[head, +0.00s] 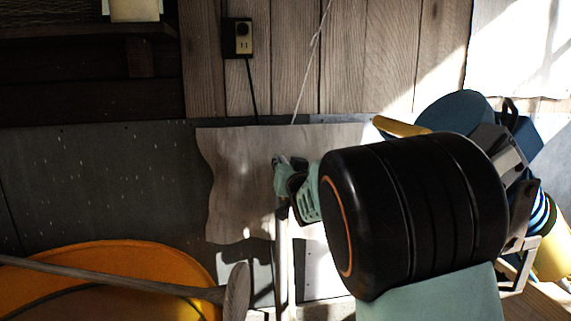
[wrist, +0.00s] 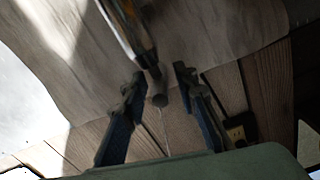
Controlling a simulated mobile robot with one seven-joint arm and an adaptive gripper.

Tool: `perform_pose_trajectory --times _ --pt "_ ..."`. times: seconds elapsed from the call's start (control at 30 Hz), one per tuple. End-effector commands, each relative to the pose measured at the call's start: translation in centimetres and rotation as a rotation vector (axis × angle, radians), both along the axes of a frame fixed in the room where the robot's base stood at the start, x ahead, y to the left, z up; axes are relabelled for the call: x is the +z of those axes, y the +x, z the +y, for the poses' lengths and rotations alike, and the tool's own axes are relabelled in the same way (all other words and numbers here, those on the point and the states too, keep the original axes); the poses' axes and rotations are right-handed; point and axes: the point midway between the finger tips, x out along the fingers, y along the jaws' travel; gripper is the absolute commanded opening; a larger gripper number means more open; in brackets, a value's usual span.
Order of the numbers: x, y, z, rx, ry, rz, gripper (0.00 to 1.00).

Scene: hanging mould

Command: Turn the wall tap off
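The wall tap (wrist: 158,98) shows small and dark in the wrist view, at the end of a pipe (wrist: 124,28) that comes in from the top. My gripper (wrist: 158,76) is open, with one finger on each side of the tap. A gap shows beside each finger; I cannot tell whether either touches. In the head view my gripper (head: 287,180) is at the top of the upright pipe (head: 283,260), in front of the wall. My own arm and fingers hide most of the tap there, so its handle position cannot be made out.
A power socket (head: 238,38) with a hanging cord is on the plank wall above. A large orange round object (head: 150,262) with a wooden shaft (head: 120,280) across it stands at lower left. Blue and yellow items (head: 556,240) crowd the right, behind my arm.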

Motion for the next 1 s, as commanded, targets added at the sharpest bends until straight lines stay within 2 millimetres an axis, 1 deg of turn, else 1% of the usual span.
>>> perform_pose_trajectory --times 0.03,0.2,0.23,0.67,1.0 --pt "0.01 -0.01 0.01 0.000 0.000 0.000 0.20" --pt "0.01 -0.03 0.02 0.000 0.000 0.000 0.01" --pt "0.01 -0.03 0.02 0.000 0.000 0.000 0.00" --pt "0.04 -0.06 0.18 -0.023 0.002 0.001 0.00" --pt "0.19 -0.11 0.48 -0.140 -0.001 0.002 0.00"
